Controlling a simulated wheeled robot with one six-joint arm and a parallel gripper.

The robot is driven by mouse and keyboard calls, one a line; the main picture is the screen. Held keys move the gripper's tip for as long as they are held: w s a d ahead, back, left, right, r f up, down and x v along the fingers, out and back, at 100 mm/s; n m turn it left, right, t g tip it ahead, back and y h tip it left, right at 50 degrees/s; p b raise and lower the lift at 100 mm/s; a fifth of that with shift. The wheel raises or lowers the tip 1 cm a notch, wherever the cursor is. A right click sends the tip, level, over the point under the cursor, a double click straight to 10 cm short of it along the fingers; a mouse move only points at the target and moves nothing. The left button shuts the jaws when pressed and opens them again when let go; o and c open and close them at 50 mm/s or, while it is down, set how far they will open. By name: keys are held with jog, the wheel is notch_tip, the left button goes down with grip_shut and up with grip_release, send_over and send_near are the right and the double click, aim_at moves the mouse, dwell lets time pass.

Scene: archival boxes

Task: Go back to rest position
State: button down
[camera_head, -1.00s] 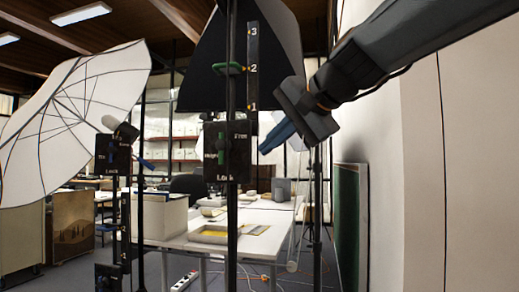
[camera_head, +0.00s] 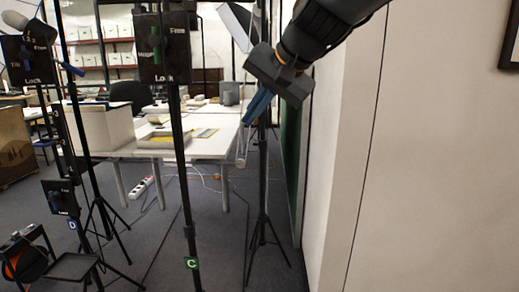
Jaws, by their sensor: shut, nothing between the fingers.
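My gripper (camera_head: 257,106) is at the upper middle right of the head view, at the end of my dark arm that comes in from the top right. Its blue fingers are together and point down and left, with nothing held between them. The gripper overlaps the right end of the white table in the picture. How far apart they are in depth I cannot tell.
A stand with a black control panel (camera_head: 162,47) and tag C (camera_head: 191,263) rises left of my gripper. Another panelled stand (camera_head: 28,60) is at the left. A white table (camera_head: 205,148) holds trays. A white wall (camera_head: 430,150) closes the right. Grey floor (camera_head: 225,250) shows between.

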jog(key=s+d+f+n+g+h+p, duration=0.1)
jog(key=s+d+f, duration=0.25)
jog(key=f, duration=0.25)
jog(key=s+d+f+g+h+p, duration=0.1)
jog(key=s+d+f+h, duration=0.1)
jog(key=d+f, duration=0.35)
jog(key=s+d+f+n+g+h+p, duration=0.1)
jog(key=s+d+f+g, duration=0.2)
jog(key=f, duration=0.4)
jog(key=s+d+f+n+g+h+p, duration=0.1)
jog(key=s+d+f+p, duration=0.1)
jog(key=s+d+f, duration=0.6)
jog(key=s+d, duration=0.1)
jog(key=s, duration=0.3)
jog(key=shift+s+d+f+n+g+h, duration=0.2)
jog(key=shift+s+f+n+g+h, duration=0.1)
jog(key=shift+s+f+h, duration=0.1)
